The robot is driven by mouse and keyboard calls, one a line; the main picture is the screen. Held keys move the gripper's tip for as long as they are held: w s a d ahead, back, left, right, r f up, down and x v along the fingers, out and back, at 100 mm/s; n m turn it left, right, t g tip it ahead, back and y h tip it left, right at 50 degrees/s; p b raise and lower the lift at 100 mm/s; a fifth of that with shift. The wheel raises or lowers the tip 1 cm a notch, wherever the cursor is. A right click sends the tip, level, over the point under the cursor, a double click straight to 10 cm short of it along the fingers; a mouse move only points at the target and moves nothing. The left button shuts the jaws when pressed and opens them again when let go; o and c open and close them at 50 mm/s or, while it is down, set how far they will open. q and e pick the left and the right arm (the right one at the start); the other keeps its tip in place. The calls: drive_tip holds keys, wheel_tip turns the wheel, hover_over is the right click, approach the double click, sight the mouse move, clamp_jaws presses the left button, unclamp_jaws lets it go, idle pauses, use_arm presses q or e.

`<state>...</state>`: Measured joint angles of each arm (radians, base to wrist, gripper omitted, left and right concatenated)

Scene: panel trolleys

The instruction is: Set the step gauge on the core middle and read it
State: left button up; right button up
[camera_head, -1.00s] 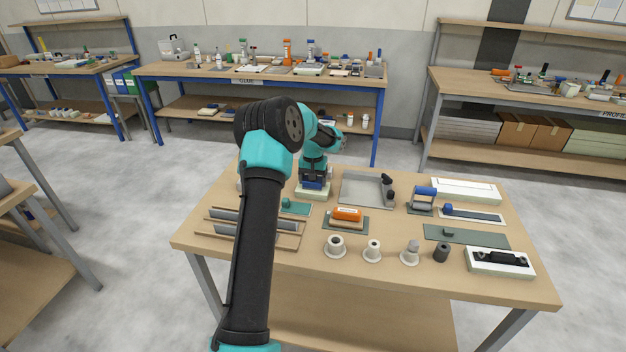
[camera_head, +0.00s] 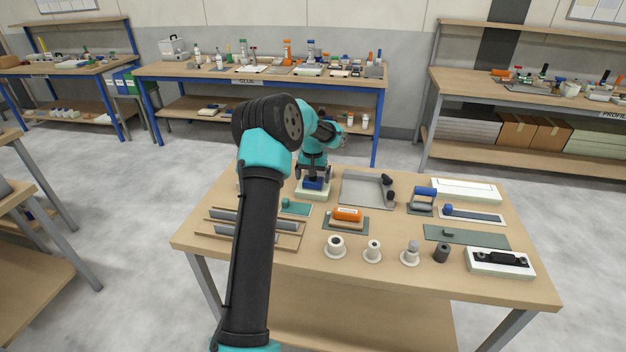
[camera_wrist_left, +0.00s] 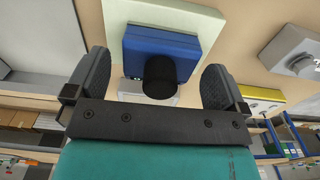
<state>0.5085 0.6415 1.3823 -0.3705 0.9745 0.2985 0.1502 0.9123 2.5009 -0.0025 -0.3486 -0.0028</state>
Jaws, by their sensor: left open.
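A blue block (camera_head: 313,185) sits on a pale green-white pad (camera_head: 311,194) at the back left of the table; it may be the step gauge, but I cannot tell for sure. The left wrist view shows the blue block (camera_wrist_left: 150,45) with a black round knob (camera_wrist_left: 160,78) on the pale pad (camera_wrist_left: 190,14). My left gripper (camera_head: 313,174) is right at the block, its fingers (camera_wrist_left: 155,88) spread on either side of the knob with gaps. It is open and holds nothing. I cannot single out the core middle. My right gripper is not in view.
Nearby are a grey tray (camera_head: 354,199), an orange-topped block (camera_head: 346,214), a rack of grey bars (camera_head: 225,227) and several round pieces such as a flanged cup (camera_head: 335,247). A blue-handled tool (camera_head: 424,195) stands right. The front table edge is clear.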

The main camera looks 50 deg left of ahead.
use_arm(q)
drive_tip(key=shift+r, duration=3.1)
